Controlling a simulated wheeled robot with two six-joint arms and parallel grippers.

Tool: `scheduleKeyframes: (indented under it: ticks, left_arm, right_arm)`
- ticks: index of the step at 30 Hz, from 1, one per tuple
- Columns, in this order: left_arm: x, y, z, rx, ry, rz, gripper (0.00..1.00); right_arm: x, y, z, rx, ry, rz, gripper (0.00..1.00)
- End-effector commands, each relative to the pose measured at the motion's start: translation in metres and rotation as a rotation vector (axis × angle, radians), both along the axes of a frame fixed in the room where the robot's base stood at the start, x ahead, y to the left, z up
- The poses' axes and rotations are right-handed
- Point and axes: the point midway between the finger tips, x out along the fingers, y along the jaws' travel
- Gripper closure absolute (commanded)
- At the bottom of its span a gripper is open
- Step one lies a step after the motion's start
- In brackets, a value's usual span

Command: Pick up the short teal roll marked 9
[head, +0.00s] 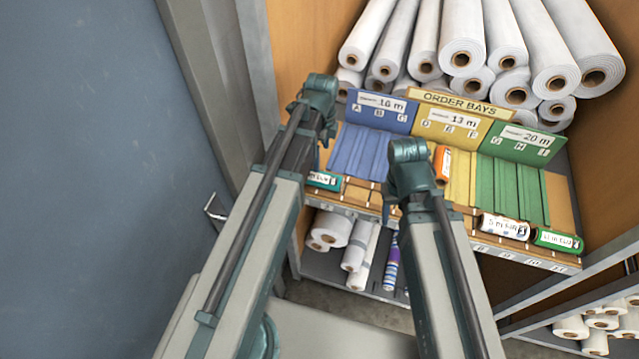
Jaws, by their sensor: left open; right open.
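A short teal roll (323,180) with a white label lies at the left end of the bench's front ledge. I cannot read its mark. My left gripper (326,130) is largely hidden behind its own arm, above and beyond the teal roll in the picture, and is open. No roll shows in it. My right gripper (391,212) is also mostly hidden behind its arm, near the middle of the front ledge, and is open. I see nothing held there. The teal roll appears apart from both arms.
An orange roll (442,164), a white roll (503,227) and a green roll (557,241) lie further right. Blue, yellow and green bays stand under the order sign (465,103). Large white rolls (463,50) are stacked behind.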

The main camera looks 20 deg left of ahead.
Motion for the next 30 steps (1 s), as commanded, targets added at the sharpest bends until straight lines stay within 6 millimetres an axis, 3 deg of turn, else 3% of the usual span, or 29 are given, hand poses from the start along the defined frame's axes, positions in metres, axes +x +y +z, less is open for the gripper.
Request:
scheduleKeyframes:
  ticks: [1, 9, 20, 30]
  left_arm:
    - [0.000, 0.000, -0.016, 0.000, 0.000, 0.000, 0.00]
    - [0.000, 0.000, -0.051, 0.000, 0.000, 0.001, 0.00]
    - [-0.001, 0.000, -0.057, 0.000, 0.000, 0.001, 0.00]
    - [-0.004, 0.003, -0.095, 0.000, 0.000, 0.001, 0.00]
  right_arm:
    - [0.000, 0.000, -0.016, -0.001, 0.000, 0.002, 0.50]
    - [0.000, 0.000, -0.050, -0.002, 0.000, 0.008, 0.50]
    - [0.000, 0.000, -0.057, -0.002, 0.000, 0.009, 0.50]
    - [0.000, 0.000, -0.095, -0.002, 0.000, 0.008, 0.50]
